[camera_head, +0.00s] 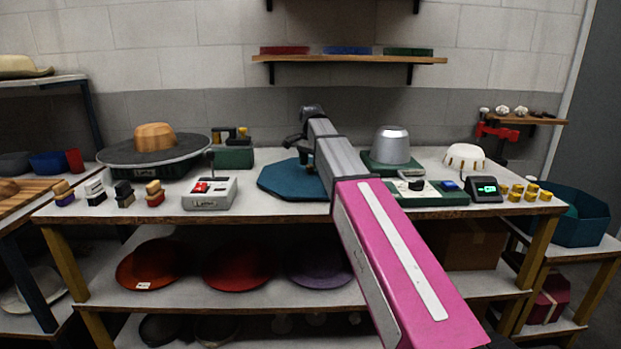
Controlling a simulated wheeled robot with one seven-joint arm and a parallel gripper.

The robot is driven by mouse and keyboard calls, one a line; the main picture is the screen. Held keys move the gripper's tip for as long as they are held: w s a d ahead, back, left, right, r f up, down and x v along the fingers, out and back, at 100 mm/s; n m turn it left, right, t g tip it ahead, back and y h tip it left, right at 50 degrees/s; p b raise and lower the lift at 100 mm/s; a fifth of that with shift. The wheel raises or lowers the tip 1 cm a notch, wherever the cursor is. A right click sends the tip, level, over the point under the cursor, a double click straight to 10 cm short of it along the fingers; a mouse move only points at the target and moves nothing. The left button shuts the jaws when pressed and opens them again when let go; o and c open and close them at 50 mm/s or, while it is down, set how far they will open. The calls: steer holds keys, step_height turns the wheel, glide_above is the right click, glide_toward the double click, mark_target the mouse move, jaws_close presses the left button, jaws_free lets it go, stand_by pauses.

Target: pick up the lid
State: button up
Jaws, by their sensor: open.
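The lid (285,181) looks like a flat teal eight-sided panel, lying on the white table. It matches the colour and shape of the open teal box (578,215) at the far right. A small dark piece, perhaps a handle, shows near the lid's far middle. My gripper (297,143) is open, at the end of my grey and pink arm, over the lid's far part. The fingers are small and dark, and I cannot tell whether they touch the lid. My arm hides the lid's right part.
A grey control box (209,193) sits left of the lid. A metal dome (392,145) on a green base, a white bowl-like form (464,157) and a small display (484,188) stand to the right.

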steer(key=shift+f, duration=0.9)
steer(key=c, duration=1)
steer(key=shift+c, duration=0.3)
steer(key=shift+r, duration=0.15)
steer(key=shift+r, duration=0.6)
step_height(320, 180, up, 3)
steer(key=shift+a+f, duration=0.1)
steer(key=shift+f, duration=0.05)
steer(key=s+a+r, duration=0.3)
steer(key=s+r, duration=0.4)
steer(key=s, duration=0.4)
steer(key=shift+a, duration=0.25)
steer(key=shift+d, duration=0.1)
